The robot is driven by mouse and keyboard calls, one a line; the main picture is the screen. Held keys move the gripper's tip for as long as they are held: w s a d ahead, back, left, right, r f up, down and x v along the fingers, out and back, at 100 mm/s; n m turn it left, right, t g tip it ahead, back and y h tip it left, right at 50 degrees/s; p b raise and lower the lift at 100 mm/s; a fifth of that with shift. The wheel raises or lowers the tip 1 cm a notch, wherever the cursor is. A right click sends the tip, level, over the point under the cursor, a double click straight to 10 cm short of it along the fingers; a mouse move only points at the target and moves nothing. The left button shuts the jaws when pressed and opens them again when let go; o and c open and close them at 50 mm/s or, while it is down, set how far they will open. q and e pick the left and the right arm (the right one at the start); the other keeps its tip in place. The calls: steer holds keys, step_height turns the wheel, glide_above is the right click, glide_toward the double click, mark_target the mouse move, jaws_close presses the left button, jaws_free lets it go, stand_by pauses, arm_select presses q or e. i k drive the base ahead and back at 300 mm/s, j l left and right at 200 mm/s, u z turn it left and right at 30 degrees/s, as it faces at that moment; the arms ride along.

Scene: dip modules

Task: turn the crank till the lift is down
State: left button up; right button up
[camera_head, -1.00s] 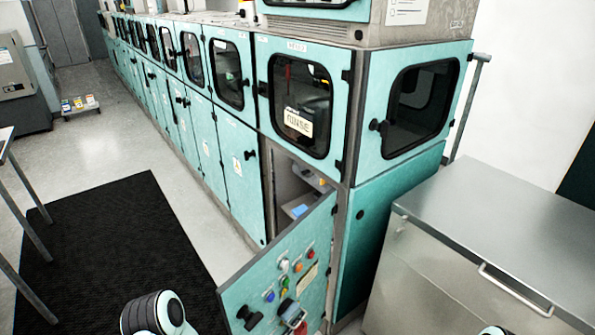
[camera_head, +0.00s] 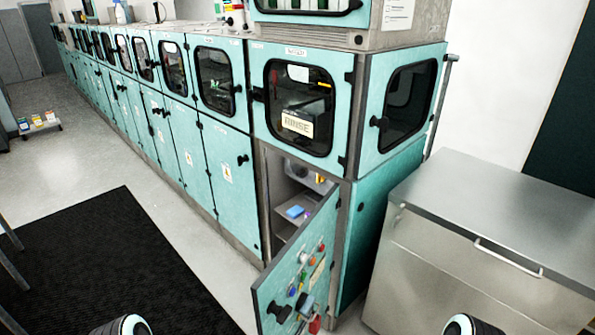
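I cannot make out a crank or a lift for certain. A teal lower door (camera_head: 299,262) stands open at the near end of the machine row, with several coloured buttons and a black knob (camera_head: 279,312) on its face. Behind it is an open compartment (camera_head: 290,200) with a blue item inside. Above it, a closed window door (camera_head: 300,108) shows a sign reading RINSE. Parts of my two arms show at the bottom edge, left and right. Both grippers are out of view.
A black mat (camera_head: 110,265) lies on the floor at left. A steel chest (camera_head: 480,255) with a handle stands at right, close to the open door. The row of teal cabinets (camera_head: 165,115) runs back to the left.

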mark_target(295, 169)
steer(key=j, duration=0.75)
steer(key=i+j, duration=0.1)
steer(key=j, duration=0.25)
steer(key=i+j+z, duration=0.1)
steer(key=j, duration=0.25)
steer(key=i+j, duration=0.15)
steer(key=j, duration=0.2)
steer(key=i+j, duration=0.2)
steer(key=i+j+z, duration=0.1)
steer(key=j, duration=0.3)
steer(key=i+j, duration=0.25)
steer(key=i+j+z, duration=0.05)
